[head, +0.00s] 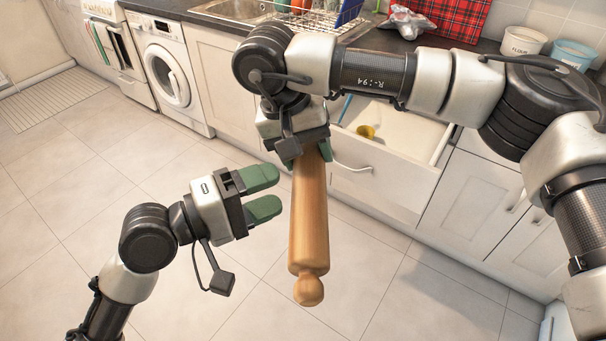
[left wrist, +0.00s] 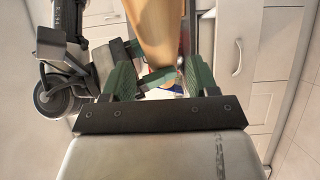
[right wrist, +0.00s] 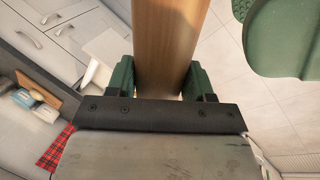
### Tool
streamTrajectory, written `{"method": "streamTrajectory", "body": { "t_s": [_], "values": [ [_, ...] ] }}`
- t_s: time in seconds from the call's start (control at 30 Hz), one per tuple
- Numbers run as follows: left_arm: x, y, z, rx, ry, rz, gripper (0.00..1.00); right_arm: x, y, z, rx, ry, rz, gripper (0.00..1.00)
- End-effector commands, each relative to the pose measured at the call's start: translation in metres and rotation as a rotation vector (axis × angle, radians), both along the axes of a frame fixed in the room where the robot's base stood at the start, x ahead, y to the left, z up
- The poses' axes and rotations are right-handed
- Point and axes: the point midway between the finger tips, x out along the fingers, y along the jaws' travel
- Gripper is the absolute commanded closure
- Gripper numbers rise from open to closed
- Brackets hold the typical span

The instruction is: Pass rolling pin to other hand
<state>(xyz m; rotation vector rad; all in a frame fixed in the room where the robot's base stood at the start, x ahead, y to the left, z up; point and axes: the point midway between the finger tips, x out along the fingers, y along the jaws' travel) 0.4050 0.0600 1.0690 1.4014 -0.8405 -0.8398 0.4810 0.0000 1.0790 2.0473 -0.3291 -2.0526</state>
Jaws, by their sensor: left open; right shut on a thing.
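The wooden rolling pin (head: 309,215) hangs nearly upright in the head view, its lower handle free at the bottom. My right gripper (head: 303,153) is shut on its upper end. The pin also shows between the right fingers in the right wrist view (right wrist: 168,45). My left gripper (head: 272,193) is open with green fingertips pointing toward the pin, just left of it, and holds nothing. In the left wrist view the pin (left wrist: 158,30) appears ahead of the open left fingers (left wrist: 160,82). Contact between the left fingers and the pin cannot be made out.
An open drawer (head: 385,140) with a yellow item inside is behind the right gripper. The counter (head: 395,42) holds a dish rack, a red tartan cloth (head: 447,15) and canisters. A washing machine (head: 170,75) stands at the left. The tiled floor (head: 110,185) is clear.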

Motion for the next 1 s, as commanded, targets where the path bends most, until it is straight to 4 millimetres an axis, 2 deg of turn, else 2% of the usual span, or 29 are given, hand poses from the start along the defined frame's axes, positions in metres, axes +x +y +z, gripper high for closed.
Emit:
{"method": "streamTrajectory", "body": {
  "t_s": [0.1,0.33,0.5,0.77,0.83,1.0],
  "values": [
    [0.011,-0.022,0.001,-0.006,0.000,-0.002,0.41,0.000,0.000,0.001,0.001,-0.001,0.000,0.87],
    [0.027,-0.050,0.001,-0.001,0.000,-0.001,0.41,0.000,0.000,0.001,0.001,-0.001,0.000,0.87],
    [0.031,-0.059,0.001,0.000,-0.001,0.000,0.41,0.000,0.000,0.001,0.000,-0.001,0.000,0.87],
    [0.032,-0.060,0.000,0.001,0.000,0.000,0.41,0.000,0.000,0.001,0.001,-0.001,0.000,0.87],
    [0.032,-0.060,0.000,0.001,0.000,0.000,0.47,0.000,0.000,0.001,0.001,-0.001,-0.001,0.87],
    [0.032,-0.060,0.000,0.001,0.000,0.000,0.73,0.000,0.001,0.001,0.002,-0.001,-0.001,0.87]
  ]
}}
